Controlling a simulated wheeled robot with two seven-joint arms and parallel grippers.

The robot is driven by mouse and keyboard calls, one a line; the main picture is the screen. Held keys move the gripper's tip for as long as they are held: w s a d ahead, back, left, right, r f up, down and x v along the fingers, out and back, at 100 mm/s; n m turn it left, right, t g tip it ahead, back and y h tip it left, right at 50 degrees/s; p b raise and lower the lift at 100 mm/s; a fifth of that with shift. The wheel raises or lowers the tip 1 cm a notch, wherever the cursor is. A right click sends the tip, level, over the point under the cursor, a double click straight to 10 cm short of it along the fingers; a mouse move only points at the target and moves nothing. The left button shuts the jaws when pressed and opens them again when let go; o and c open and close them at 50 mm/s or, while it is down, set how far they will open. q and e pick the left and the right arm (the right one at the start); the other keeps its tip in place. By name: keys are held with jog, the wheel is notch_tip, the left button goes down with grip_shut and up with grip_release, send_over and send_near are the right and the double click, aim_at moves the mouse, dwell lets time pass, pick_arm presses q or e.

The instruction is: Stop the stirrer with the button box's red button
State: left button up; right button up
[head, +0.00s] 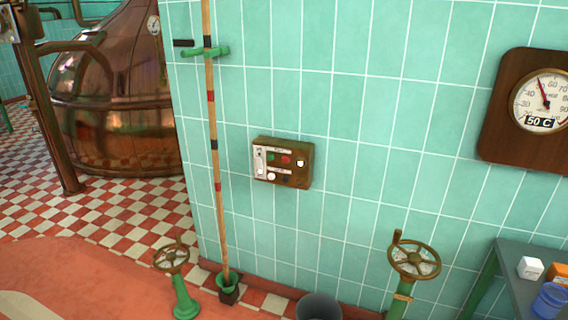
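The button box (283,163) is a small brown box mounted on the turquoise tiled wall. Its front panel has a red button (286,159) in the upper row, with a green button (271,157) to its left and a white one (299,163) to its right. A white and a black button sit in the lower row. Nothing covers the box. The stirrer is not clearly seen; a large copper kettle (115,100) stands at the left. Neither of my grippers is in the head view.
A wooden pole (213,130) stands against the wall left of the box. Two handwheel valves (172,258) (414,259) rise from the floor below. A dark bucket (319,308) sits between them. A table (510,262) with small items is at the lower right; a dial gauge (541,103) hangs above.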

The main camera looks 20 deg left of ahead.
dwell(0.3)
pick_arm(q)
grip_shut()
dwell(1.6)
